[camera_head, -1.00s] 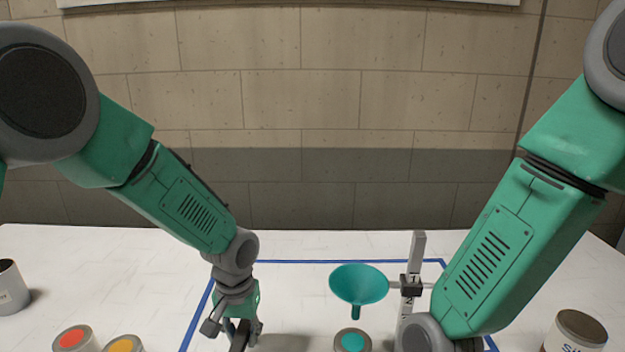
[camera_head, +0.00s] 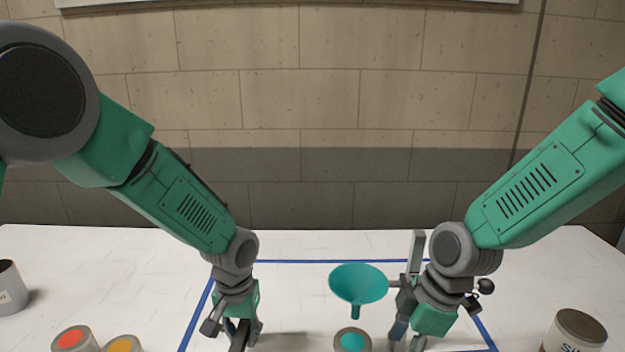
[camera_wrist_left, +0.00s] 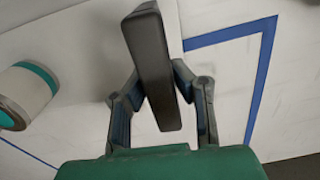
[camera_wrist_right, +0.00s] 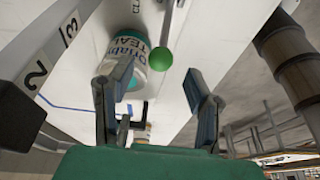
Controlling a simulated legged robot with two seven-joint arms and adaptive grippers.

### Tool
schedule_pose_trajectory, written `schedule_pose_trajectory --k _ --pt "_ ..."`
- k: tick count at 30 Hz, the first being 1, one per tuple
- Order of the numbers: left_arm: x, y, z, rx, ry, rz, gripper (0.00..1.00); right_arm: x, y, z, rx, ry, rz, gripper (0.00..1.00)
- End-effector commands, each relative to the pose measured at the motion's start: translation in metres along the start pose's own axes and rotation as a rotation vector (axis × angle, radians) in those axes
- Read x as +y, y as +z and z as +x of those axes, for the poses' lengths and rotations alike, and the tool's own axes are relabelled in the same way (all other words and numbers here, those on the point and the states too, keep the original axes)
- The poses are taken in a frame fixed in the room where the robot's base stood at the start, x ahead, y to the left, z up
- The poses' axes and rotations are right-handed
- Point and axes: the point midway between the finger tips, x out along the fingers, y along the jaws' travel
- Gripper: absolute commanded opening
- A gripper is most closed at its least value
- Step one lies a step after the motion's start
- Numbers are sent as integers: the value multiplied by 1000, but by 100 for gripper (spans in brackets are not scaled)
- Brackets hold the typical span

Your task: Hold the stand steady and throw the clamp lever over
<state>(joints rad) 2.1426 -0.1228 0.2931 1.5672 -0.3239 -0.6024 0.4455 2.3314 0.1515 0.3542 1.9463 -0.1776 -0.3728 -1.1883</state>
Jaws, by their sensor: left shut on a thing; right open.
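The stand's upright grey post (camera_head: 417,246) rises behind my right wrist and carries the teal funnel (camera_head: 358,283) on a side arm. In the right wrist view the numbered post (camera_wrist_right: 52,50) and its dark clamp block (camera_wrist_right: 16,112) are at the left. A thin lever with a green ball knob (camera_wrist_right: 162,59) shows beyond my open right fingers, roughly between them in the picture. My right gripper (camera_head: 408,338) is beside the post, pointing down and empty. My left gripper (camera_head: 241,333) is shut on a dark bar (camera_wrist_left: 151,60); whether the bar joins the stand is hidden.
A can with teal colorant (camera_head: 352,341) stands below the funnel. Cans with red (camera_head: 71,339) and yellow (camera_head: 122,345) tops are front left. A grey can (camera_head: 10,290) is far left and a brown-topped can (camera_head: 577,330) is right. Blue tape (camera_head: 310,261) marks the table.

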Motion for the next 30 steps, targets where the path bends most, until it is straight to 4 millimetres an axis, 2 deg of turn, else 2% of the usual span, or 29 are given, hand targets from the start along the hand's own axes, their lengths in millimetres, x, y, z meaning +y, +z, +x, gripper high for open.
schedule_pose_trajectory --k 6,12,25,27,29,30 --pt "0 0 -1 1 0 -1 0 -1 0 32 -1 -2 -1 45" --pt "0 0 -1 1 0 -1 0 -1 0 51 -1 -1 0 45" --pt "0 0 -1 2 0 0 0 0 0 57 1 1 0 45" --pt "0 0 -1 1 0 0 0 0 0 57 0 1 0 20" --pt "0 0 -1 1 0 0 0 0 0 57 0 1 0 0" --pt "0 0 -1 1 0 0 0 0 0 57 0 1 0 0"
